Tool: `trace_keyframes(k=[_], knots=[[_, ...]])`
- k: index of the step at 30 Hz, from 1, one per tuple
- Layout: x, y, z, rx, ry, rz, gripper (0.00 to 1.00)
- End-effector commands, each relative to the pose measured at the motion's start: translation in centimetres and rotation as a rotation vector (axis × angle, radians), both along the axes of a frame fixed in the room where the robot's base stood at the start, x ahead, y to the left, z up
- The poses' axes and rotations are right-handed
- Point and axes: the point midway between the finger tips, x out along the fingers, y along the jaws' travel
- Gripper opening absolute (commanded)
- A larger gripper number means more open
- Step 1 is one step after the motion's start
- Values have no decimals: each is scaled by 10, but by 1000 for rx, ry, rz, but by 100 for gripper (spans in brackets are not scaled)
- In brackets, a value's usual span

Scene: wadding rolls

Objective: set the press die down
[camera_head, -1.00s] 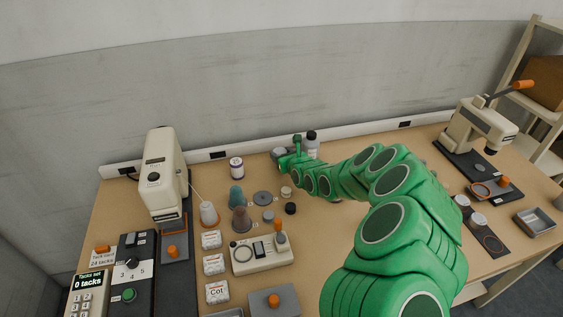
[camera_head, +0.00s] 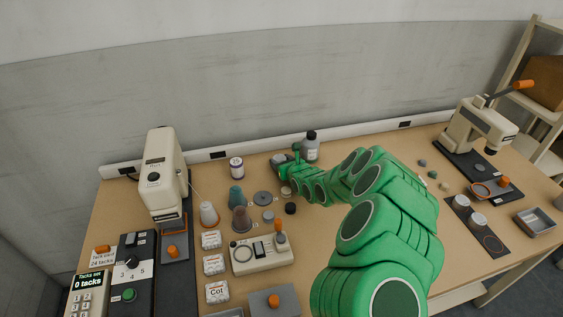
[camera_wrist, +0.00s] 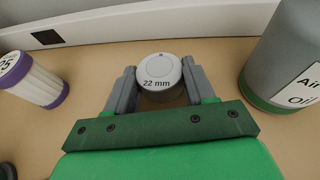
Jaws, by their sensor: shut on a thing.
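The press die (camera_wrist: 158,72) is a round, pale-topped grey cylinder marked "22 mm". In the wrist view it sits between the two grey fingers of my gripper (camera_wrist: 159,67), which is shut on it. Its top faces up and looks roughly level. I cannot tell whether its underside touches the tan bench. In the head view my gripper (camera_head: 281,159) is at the back of the bench, small and partly hidden by my green wrist; the die is hard to make out there.
A grey Air Oil bottle (camera_wrist: 290,62) stands close on the right, and a purple-capped white cylinder (camera_wrist: 32,82) on the left. Small round parts, including a grey disc (camera_head: 262,198), lie in front. A lever press (camera_head: 478,130) stands at the far right.

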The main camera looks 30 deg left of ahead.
Motion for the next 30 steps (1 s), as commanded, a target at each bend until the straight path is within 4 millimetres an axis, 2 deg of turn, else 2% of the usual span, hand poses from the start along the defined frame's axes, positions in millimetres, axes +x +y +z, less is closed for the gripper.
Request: trace_keyframes(k=[4, 5, 9, 21, 30], knots=[[0, 0, -3, 0, 0, 0, 10], [0, 0, -3, 0, 0, 0, 58], [0, 0, -3, 0, 0, 0, 79], [0, 0, 1, 1, -1, 0, 79], [-9, -18, 8, -1, 2, -4, 79]])
